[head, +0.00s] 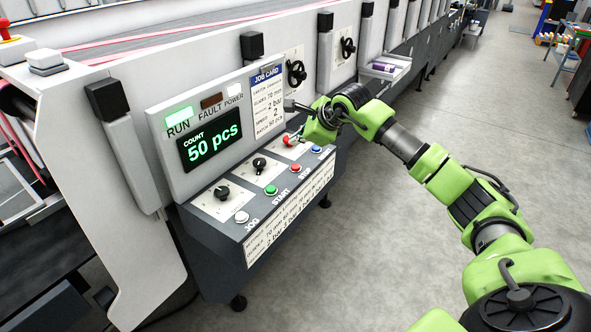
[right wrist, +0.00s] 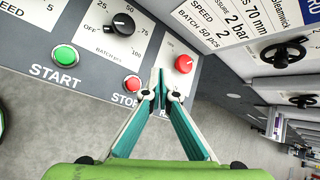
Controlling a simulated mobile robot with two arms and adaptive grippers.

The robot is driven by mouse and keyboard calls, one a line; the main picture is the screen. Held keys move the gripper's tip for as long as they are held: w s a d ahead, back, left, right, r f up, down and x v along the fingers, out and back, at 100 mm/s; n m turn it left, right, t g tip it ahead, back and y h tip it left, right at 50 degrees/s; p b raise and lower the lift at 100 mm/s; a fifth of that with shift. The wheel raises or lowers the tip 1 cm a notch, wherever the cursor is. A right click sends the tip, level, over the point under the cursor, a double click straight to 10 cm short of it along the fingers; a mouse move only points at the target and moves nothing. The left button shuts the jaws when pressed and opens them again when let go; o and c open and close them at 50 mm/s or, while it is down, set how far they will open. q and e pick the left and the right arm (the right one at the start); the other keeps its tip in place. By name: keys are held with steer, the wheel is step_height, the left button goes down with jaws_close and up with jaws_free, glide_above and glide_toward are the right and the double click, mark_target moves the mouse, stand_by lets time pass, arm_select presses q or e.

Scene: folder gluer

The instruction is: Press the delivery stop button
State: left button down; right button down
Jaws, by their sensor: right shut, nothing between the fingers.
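The red STOP button (head: 296,168) is on the sloped control panel, between the green START button (head: 270,189) and a blue button (head: 316,149). In the right wrist view the STOP button (right wrist: 132,83) shows just left of the fingers, near its partly covered label. My right gripper (head: 293,137) is shut and empty over the far end of the panel, close to the red knob (right wrist: 184,63). In the right wrist view its fingertips (right wrist: 159,82) lie between the STOP button and that knob. I cannot tell whether they touch the panel. My left gripper is not in view.
The display (head: 210,145) reads COUNT 50 pcs, with the green RUN lamp (head: 179,116) lit. A white JOG button (head: 241,216) and two black knobs share the panel. A job card (head: 268,103) hangs behind the gripper.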

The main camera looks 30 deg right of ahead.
mark_target(292, 165)
step_height(292, 165, down, 6)
steer(key=b, duration=0.3)
steer(key=shift+b, duration=0.3)
stand_by(1.0)
steer(key=shift+f+b, duration=0.35)
steer(key=shift+f+b, duration=0.55)
steer(key=shift+f, duration=0.05)
stand_by(0.7)
stand_by(0.4)
steer(key=shift+r+p, duration=0.5)
steer(key=shift+r, duration=0.45)
steer(key=shift+r+p, duration=1.5)
steer(key=shift+r, duration=1.05)
